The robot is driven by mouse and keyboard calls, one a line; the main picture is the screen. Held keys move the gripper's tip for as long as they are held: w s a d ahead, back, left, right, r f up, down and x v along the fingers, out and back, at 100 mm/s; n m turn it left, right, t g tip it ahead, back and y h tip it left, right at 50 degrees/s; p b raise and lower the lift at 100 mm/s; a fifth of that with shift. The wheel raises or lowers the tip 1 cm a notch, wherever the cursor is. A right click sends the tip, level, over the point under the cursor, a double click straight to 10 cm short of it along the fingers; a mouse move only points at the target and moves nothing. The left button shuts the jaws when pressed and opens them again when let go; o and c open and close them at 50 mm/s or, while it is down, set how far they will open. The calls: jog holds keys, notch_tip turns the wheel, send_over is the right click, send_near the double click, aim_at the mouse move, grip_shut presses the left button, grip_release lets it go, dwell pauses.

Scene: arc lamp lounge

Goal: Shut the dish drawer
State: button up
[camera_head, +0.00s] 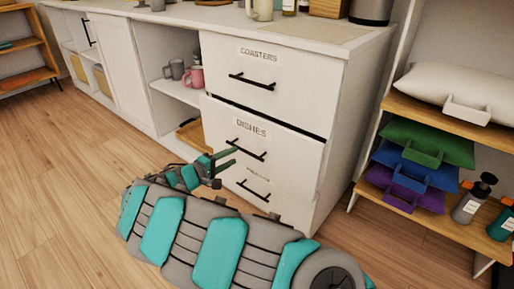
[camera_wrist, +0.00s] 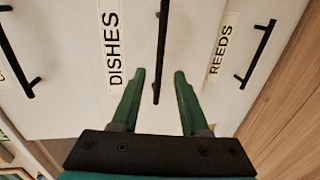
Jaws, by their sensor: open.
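The dish drawer (camera_head: 285,150), labelled DISHES, is the middle drawer of the white cabinet. It stands slightly open, its front jutting a little past the drawer above, with a dark gap along its top edge. Its black bar handle (camera_head: 245,149) also shows in the wrist view (camera_wrist: 162,40). My gripper (camera_head: 224,158) is open in front of the drawer. In the wrist view its green fingers (camera_wrist: 159,76) point at the drawer front, one on each side of the handle's line. I cannot tell whether they touch it.
The COASTERS drawer (camera_head: 258,83) above looks shut. Below is a drawer labelled REEDS (camera_wrist: 218,50), partly hidden by my arm in the head view. An open shelf with mugs (camera_head: 194,76) is to the left. A shelf unit with coloured bins (camera_head: 427,142) stands right.

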aim_at(244, 151)
jog(key=x, duration=0.7)
jog(key=shift+b, duration=0.3)
grip_shut()
jog(key=shift+f, duration=0.1)
dwell(1.0)
